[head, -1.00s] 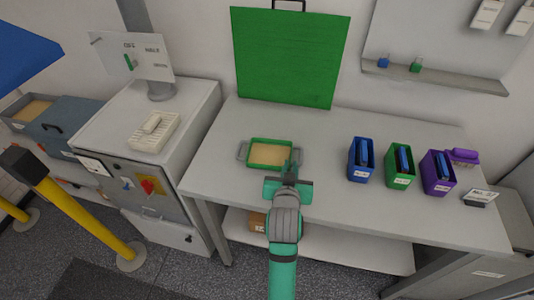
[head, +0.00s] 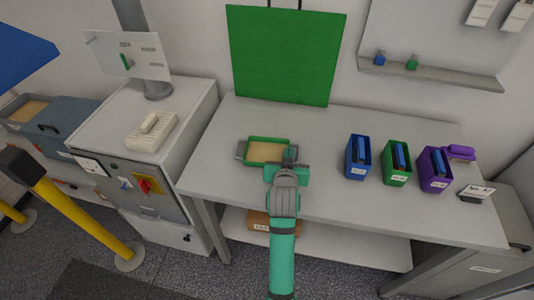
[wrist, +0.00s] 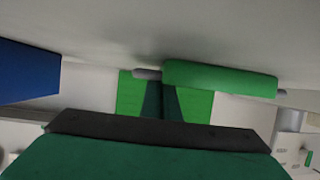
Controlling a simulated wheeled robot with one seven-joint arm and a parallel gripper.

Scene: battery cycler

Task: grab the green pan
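The green pan (head: 268,152) is a shallow rectangular tray with a tan inside and a grey handle at each end. It sits on the grey workbench (head: 330,195). My gripper (head: 290,160) is at the pan's right-hand handle in the head view and partly covers it. In the wrist view the pan (wrist: 220,78) appears side-on under the grey bench surface, and the handle (wrist: 147,73) is by the fingertips. The two dark green fingers (wrist: 162,95) are close together. Whether they are shut on the handle cannot be told.
Blue (head: 357,158), green (head: 396,163) and purple (head: 435,170) bins stand to the right on the bench. A large green board (head: 285,55) stands behind the pan. A cabinet (head: 145,120) with a monitor is to the left. The bench between pan and bins is clear.

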